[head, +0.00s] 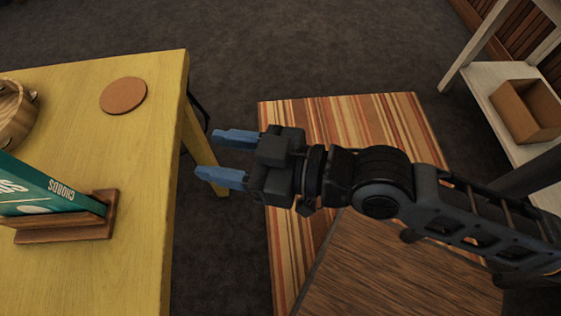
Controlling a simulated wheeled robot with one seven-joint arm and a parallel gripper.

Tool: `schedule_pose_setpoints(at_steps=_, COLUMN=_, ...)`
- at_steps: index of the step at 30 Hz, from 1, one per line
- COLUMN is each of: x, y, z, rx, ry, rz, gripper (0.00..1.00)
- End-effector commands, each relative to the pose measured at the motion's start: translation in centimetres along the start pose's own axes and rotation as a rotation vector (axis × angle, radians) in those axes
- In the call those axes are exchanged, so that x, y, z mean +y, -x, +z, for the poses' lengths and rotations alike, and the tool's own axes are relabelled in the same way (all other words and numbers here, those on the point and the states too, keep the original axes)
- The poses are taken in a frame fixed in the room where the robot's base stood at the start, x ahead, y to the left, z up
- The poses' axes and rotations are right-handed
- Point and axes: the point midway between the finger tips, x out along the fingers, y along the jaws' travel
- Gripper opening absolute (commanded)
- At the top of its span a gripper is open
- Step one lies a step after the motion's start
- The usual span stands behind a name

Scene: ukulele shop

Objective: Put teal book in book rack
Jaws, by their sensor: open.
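A teal book (48,190) with "CHORDS" on its spine stands in a wooden book rack (75,230) on the yellow table, at the left of the head view. The book leans a little, and its left part is cut off by the picture edge. The rack's end piece stands at the book's right end. My gripper (205,155) is open and empty, with blue fingers pointing left. It is to the right of the table's edge, over the floor, apart from the book and rack.
The yellow table (140,190) has a round brown coaster (123,96) and a wooden bowl-like item (14,112) on it. A striped rug (345,120) lies under my arm. A white shelf (490,85) with a cardboard box (527,108) stands at right.

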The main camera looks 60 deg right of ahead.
Motion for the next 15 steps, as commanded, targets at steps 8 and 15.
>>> schedule_pose_setpoints(at_steps=8, x=2.0, y=10.6, z=3.9, rx=-0.079, ry=-0.008, rz=0.171, gripper=0.5)
schedule_pose_setpoints(at_steps=15, x=1.2, y=16.6, z=4.3, rx=-0.11, ry=-0.013, rz=0.229, gripper=0.5)
